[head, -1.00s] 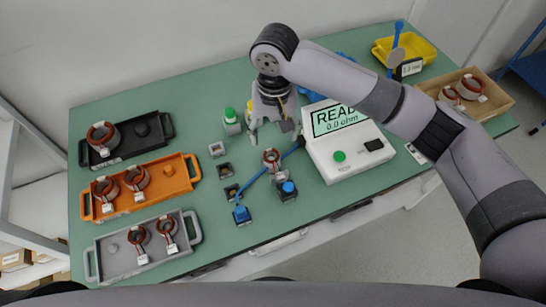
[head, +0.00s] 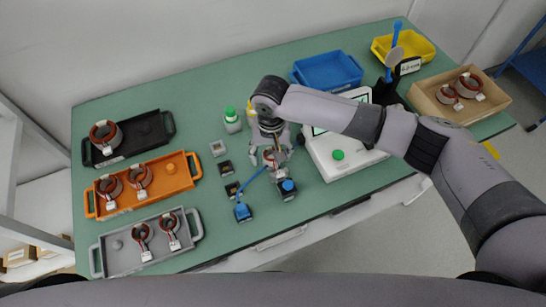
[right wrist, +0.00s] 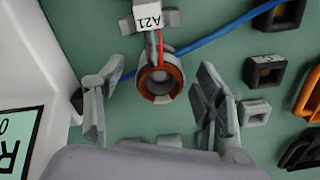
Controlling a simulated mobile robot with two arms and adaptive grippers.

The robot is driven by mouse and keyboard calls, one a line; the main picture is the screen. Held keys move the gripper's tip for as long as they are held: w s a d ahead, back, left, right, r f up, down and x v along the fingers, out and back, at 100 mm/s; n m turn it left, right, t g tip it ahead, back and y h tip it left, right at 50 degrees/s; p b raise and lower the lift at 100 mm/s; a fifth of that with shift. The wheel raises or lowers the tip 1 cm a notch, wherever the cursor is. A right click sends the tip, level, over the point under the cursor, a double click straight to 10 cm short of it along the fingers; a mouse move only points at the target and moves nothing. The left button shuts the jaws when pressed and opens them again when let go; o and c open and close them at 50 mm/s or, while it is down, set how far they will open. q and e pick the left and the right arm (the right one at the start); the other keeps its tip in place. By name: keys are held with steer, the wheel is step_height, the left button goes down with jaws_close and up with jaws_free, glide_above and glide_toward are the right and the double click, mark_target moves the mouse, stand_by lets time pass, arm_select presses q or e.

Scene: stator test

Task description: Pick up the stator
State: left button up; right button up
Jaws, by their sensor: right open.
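Other stators lie in the black tray (head: 158,147), the orange tray (head: 160,188), the grey tray (head: 120,262) and the brown box (head: 425,105). My left gripper is not in view.
The white meter (head: 335,172) stands close to the right of my right gripper. Small dark blocks (head: 226,168), a blue-topped block (head: 243,212) and a green-topped item (head: 232,115) stand nearby. A blue bin (head: 330,72) and yellow bin (head: 420,48) are at the back.

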steer(key=shift+c, duration=0.3)
steer(key=c, duration=1.3)
steer(key=shift+r, duration=0.1)
